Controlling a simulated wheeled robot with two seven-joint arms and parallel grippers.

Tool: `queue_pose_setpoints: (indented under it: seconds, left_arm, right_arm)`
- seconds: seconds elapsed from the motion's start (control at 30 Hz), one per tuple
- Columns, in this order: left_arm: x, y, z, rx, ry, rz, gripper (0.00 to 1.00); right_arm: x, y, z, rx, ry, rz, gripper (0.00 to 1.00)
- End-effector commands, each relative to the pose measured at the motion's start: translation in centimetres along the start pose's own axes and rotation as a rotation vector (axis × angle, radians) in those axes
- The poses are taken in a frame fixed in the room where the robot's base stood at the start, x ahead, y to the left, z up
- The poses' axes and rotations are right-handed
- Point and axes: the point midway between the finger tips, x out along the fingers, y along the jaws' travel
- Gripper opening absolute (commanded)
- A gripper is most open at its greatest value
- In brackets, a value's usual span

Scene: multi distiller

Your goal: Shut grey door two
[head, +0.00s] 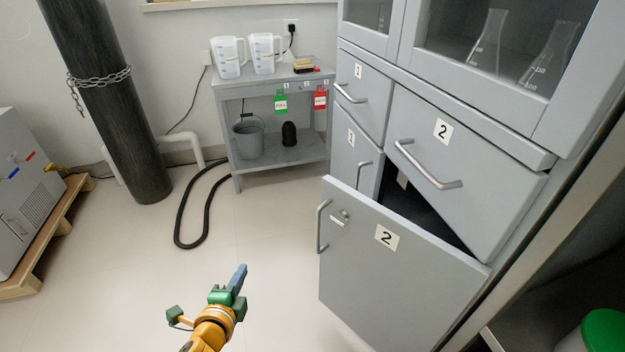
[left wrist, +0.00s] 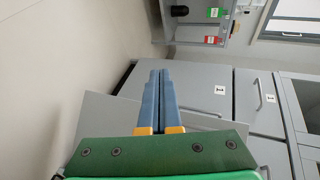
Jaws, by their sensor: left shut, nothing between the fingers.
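The grey door two (head: 395,275) is the lower cabinet door with a "2" label and a vertical handle (head: 322,226) on its free edge. It stands ajar, swung outward, with a dark gap behind its top edge. My left gripper (head: 240,272) is shut and empty, to the left of the door and apart from it in the head view. In the left wrist view my blue fingers (left wrist: 159,95) lie together in front of a grey panel (left wrist: 105,108) that seems to be the door. My right gripper is not in view.
Above the door is a closed grey drawer two (head: 465,175). Left of it are a drawer and door marked 1 (head: 362,95). A grey side table (head: 275,85) with jugs stands behind. A black hose (head: 180,220) lies on the floor. The floor left of the door is clear.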

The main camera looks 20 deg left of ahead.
Motion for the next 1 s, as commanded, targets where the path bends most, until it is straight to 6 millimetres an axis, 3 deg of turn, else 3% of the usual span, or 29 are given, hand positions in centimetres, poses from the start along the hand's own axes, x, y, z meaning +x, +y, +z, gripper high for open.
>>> queue_pose_setpoints:
  seconds: [0.03,0.1,0.2,0.3,0.43,0.63,1.0]
  left_arm:
    - [-0.1,-3.0,-0.2,0.147,0.036,-0.090,0.00]
    - [-0.5,-7.0,-1.2,0.406,0.093,-0.238,0.00]
    - [-1.9,-11.5,-3.4,0.801,0.164,-0.445,0.00]
    - [-3.6,-13.9,-5.9,1.186,0.227,-0.632,0.00]
    - [-5.2,-14.4,-8.1,1.563,0.286,-0.800,0.00]
    - [-4.5,-14.7,-9.7,1.659,0.304,-0.847,0.00]
    - [1.2,-16.6,-15.1,1.653,0.301,-0.845,0.00]
  right_arm:
    - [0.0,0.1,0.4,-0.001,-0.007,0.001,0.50]
    - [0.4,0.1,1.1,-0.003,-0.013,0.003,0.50]
    - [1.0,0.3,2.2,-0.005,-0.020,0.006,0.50]
    - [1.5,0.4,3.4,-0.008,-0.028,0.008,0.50]
    - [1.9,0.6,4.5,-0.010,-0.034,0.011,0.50]
    - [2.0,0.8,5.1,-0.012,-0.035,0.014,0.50]
    - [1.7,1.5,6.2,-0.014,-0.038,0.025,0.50]
